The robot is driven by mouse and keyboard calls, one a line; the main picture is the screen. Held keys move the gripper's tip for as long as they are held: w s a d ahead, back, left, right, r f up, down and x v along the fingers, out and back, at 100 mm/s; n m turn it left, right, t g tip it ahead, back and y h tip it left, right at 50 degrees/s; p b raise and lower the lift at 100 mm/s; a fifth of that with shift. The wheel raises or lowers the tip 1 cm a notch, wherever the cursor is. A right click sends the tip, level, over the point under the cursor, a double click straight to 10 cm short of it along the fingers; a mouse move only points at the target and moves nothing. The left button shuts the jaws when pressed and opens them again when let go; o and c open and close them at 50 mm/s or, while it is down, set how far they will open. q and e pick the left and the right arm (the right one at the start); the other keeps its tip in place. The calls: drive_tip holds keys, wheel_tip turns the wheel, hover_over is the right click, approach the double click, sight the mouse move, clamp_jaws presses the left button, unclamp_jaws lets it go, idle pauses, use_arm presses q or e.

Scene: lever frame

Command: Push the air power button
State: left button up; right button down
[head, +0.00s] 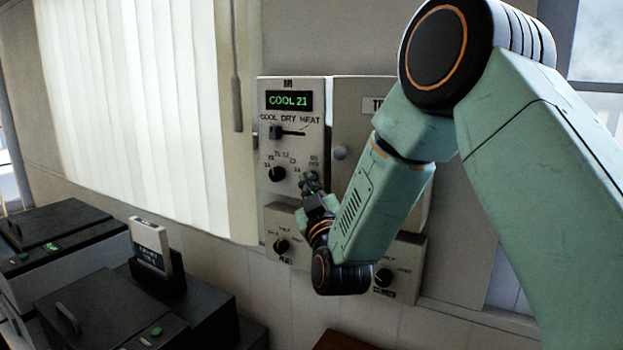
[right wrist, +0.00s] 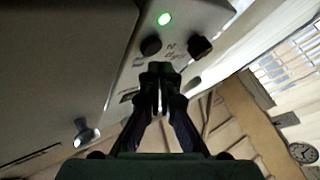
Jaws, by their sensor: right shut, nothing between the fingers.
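My right gripper (head: 311,182) is shut and empty at the panel's lower right, covering part of the face there. I cannot tell whether the fingertips touch. The power button is not clearly identifiable. My left gripper is out of view.
A grey cabinet (head: 352,125) with a round knob (head: 340,152) adjoins the panel on the right. Lower boxes with dials (head: 281,246) are below, close to my arm. Dark machines (head: 110,310) stand at lower left, and white blinds (head: 135,100) hang left.

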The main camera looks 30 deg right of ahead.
drive_tip(key=s+a, duration=0.1)
drive_tip(key=a, duration=0.1)
drive_tip(key=s+a, duration=0.1)
drive_tip(key=a, duration=0.1)
drive_tip(key=shift+s, duration=0.2)
drive_tip(key=shift+d+f, duration=0.1)
idle(0.5)
